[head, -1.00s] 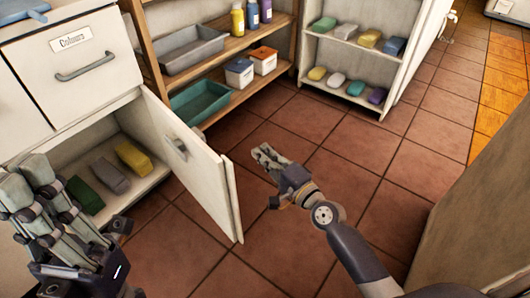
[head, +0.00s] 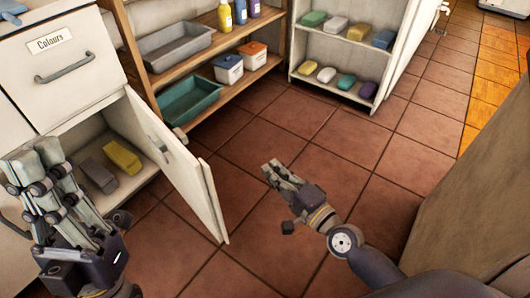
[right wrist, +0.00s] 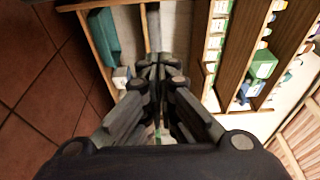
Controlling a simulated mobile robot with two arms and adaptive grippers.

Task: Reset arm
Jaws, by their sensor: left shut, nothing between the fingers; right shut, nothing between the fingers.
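My left gripper (head: 38,172) is in the lower left of the head view, in front of the open cabinet, shut with nothing in it. My right gripper (head: 273,172) is in the middle of the head view, above the tiled floor, to the right of the open cabinet door (head: 185,175). It is shut and empty. In the right wrist view its fingers (right wrist: 155,75) come together at the centre, with nothing between them.
The cabinet holds a yellow block (head: 122,156) and a grey block (head: 97,175). A wooden shelf holds a grey tray (head: 178,46), a teal tray (head: 190,102) and small boxes. A white shelf (head: 345,50) holds several coloured blocks. Tiled floor (head: 300,110) is free.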

